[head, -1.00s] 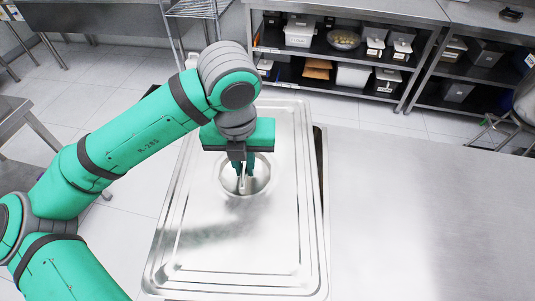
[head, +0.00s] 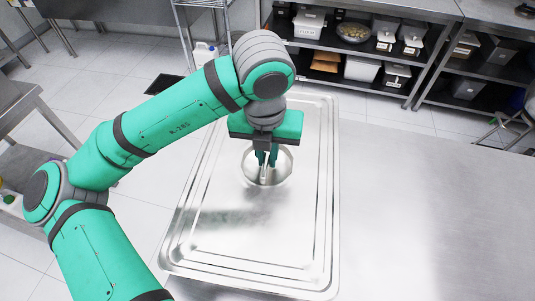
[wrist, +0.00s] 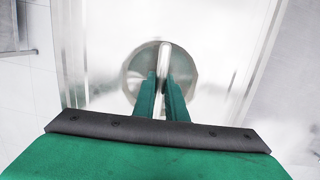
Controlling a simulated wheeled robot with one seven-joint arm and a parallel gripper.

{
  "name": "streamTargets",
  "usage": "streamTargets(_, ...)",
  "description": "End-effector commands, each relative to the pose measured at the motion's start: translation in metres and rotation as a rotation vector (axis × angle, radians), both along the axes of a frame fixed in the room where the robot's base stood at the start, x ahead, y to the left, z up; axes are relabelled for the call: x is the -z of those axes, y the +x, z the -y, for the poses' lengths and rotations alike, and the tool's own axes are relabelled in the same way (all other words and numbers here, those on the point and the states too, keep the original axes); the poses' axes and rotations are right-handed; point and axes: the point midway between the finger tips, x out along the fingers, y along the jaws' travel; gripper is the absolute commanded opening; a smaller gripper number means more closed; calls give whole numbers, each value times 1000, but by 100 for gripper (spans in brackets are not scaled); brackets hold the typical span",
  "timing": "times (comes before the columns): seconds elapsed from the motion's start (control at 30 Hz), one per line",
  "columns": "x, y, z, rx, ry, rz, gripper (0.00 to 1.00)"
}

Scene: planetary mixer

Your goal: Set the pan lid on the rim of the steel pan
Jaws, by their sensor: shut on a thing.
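The pan lid (head: 240,235) is a wide rectangular steel sheet with rounded corners, raised borders and a round dished recess near its far half. It also shows in the wrist view (wrist: 95,75). My gripper (head: 267,165) points down into the recess and is shut on the lid's bar handle, which shows between the green fingers in the wrist view (wrist: 164,60). The lid looks roughly level. The steel pan is hidden, apparently beneath the lid, so I cannot tell whether the lid touches its rim.
A bare steel counter (head: 430,200) extends to the right of the lid and is clear. Steel shelving with boxes and a bowl (head: 353,31) stands at the back. Tiled floor (head: 130,225) lies to the left.

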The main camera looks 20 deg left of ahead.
Motion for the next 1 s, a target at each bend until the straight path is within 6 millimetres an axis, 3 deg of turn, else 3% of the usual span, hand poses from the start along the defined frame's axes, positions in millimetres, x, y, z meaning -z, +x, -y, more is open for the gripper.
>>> streamTargets(0.6, 41, 0, 0, 2, 1, 0, 0)
streamTargets(1.0, 48, 0, 0, 3, 2, 1, 0)
